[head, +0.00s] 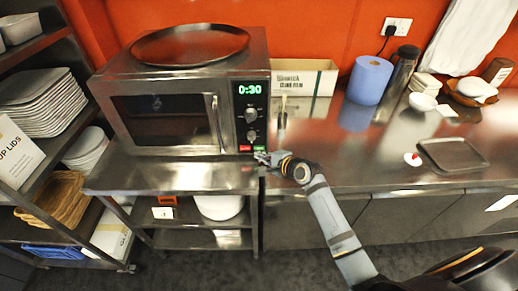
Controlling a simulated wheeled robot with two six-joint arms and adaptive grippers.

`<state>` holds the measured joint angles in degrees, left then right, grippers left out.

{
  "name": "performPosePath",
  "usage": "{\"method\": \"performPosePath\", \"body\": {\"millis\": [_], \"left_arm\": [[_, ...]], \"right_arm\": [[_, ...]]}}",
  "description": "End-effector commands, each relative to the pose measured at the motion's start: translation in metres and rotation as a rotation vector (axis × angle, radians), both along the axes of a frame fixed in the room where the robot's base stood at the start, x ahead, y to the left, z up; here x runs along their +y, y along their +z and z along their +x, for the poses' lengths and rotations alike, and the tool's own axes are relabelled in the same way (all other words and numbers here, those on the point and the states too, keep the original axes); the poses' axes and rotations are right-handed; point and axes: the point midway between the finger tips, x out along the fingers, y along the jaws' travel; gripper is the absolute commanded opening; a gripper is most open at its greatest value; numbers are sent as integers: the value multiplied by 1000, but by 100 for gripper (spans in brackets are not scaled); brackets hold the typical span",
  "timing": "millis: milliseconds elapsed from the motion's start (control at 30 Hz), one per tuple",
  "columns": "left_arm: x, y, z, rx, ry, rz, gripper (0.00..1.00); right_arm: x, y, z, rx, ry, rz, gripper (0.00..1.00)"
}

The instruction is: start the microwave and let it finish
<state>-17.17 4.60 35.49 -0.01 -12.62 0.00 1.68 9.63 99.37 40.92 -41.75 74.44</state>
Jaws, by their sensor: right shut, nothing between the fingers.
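The steel microwave (163,116) stands on the steel counter at the left, its door shut. Its display (249,89) reads 0:30 in green. Two knobs sit below the display, and under them are a red button (245,148) and a green button (259,148). My right gripper (262,157) is shut and empty, at the microwave's lower right corner, just below the green button. I cannot tell whether it touches the button. My left gripper is not in view.
A round dark tray (190,45) lies on top of the microwave. A cardboard box (304,77), a blue paper roll (370,80) and a dark flask stand behind, to the right. A small tray (453,154) lies on the right counter. Shelves with plates (40,104) stand at the left.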

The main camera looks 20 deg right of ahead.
Motion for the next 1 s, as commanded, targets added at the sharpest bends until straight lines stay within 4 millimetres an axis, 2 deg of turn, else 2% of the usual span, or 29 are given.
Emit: {"method": "performPosePath", "body": {"millis": [1000], "left_arm": [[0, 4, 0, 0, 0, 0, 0]], "right_arm": [[-3, 1, 12, -1, 0, 0, 0]]}}
